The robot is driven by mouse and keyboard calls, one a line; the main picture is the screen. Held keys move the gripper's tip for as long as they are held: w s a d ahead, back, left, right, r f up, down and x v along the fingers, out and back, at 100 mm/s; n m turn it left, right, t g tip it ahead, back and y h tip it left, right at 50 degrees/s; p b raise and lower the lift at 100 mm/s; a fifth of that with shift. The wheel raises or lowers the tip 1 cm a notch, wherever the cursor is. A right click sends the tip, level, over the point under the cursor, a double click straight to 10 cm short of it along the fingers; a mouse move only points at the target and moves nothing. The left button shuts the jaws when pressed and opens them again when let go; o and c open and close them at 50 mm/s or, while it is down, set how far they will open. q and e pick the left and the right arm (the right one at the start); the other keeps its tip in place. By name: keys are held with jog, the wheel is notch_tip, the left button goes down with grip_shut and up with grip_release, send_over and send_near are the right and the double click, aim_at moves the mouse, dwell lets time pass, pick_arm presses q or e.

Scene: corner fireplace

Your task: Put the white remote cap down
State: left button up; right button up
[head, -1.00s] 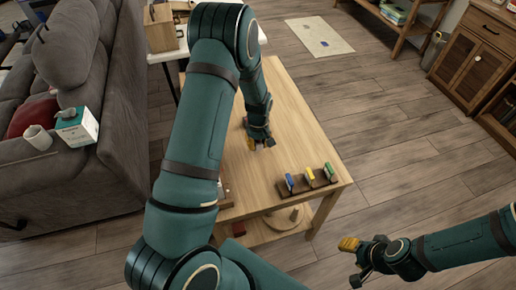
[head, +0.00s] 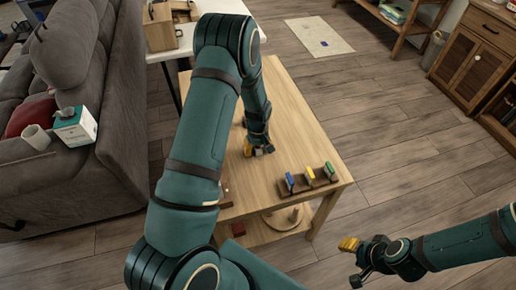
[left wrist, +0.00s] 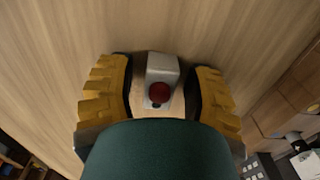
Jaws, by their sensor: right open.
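A small white block with a red round part on it, which may be the white remote cap (left wrist: 163,68), lies between the yellow fingers of my left gripper (left wrist: 162,88) in the left wrist view. A narrow gap shows on each side of it, so the fingers appear open around it. Table wood shows behind it; whether it touches the table I cannot tell. In the head view my left gripper (head: 258,150) is low over the wooden table (head: 292,110), and the block is hidden there. My right gripper (head: 354,262) is open and empty over the floor, right of the table.
A dark rack (head: 312,183) with blue, yellow and green pieces stands at the table's near right corner. A grey sofa (head: 130,110) is at the left, with a white-and-teal box (head: 75,127) and a mug (head: 37,138) on it.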

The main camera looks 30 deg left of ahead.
pick_arm(q)
jog(key=shift+r, duration=0.15)
jog(key=shift+r, duration=0.3)
notch_tip(320, 180, up, 12)
jog(key=p, duration=0.3)
jog(key=shift+f, duration=0.25)
jog(key=shift+s+f, duration=0.1)
